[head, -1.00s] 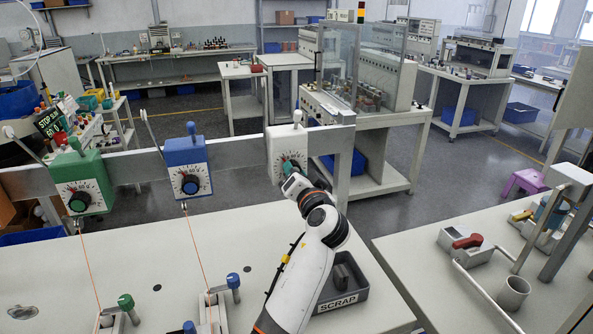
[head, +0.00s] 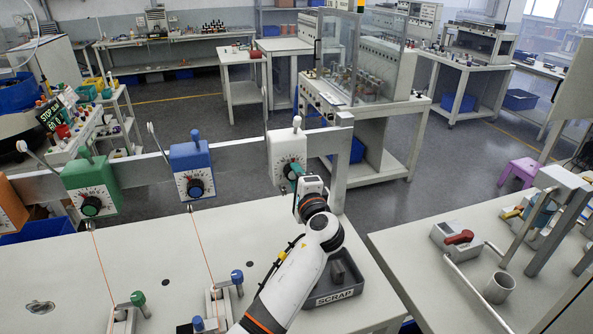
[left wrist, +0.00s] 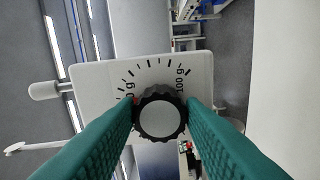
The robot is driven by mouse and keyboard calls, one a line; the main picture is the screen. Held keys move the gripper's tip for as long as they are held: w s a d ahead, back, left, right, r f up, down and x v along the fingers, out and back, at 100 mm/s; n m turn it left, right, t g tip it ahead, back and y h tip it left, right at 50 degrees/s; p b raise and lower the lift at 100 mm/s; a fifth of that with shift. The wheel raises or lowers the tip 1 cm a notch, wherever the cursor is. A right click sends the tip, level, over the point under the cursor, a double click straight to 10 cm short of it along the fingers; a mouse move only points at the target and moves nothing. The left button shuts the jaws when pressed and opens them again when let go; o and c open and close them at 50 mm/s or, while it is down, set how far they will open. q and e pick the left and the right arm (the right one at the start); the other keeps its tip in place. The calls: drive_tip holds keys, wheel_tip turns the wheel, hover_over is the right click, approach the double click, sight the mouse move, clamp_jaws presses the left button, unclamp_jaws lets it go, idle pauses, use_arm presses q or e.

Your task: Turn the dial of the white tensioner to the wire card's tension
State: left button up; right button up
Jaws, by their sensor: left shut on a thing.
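The white tensioner (head: 278,150) hangs on the grey rail, right of the blue tensioner (head: 190,158) and the green tensioner (head: 84,186). In the left wrist view its white face (left wrist: 100,75) carries a tick scale, with "100 g" legible at the right. Its black ribbed dial (left wrist: 160,114) sits between the two teal fingers of my left gripper (left wrist: 161,118), which is shut on it. In the head view the left gripper (head: 295,172) covers part of the dial. The pointer's setting is mostly hidden by the fingers. My right gripper is out of view. No wire card is clearly recognisable.
A grey SCRAP bin (head: 339,292) stands on the bench beside my left arm. Orange wires run from the green and blue tensioners down to clamps with green (head: 138,299) and blue (head: 237,277) knobs. A black sign (head: 50,115) with green text stands at the left.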

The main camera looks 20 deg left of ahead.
use_arm(q)
drive_tip(key=shift+a+r+m+p, duration=0.1)
drive_tip(key=shift+m+p, duration=2.05)
drive_tip(key=shift+m, duration=0.95)
drive_tip(key=shift+a+r+m+p, duration=0.1)
drive_tip(key=shift+m+p, duration=2.05)
drive_tip(key=shift+m, duration=0.95)
drive_tip(key=o, duration=0.9)
drive_tip(key=shift+w+f, duration=0.1)
drive_tip(key=shift+o, duration=0.4)
drive_tip(key=shift+f, duration=0.15)
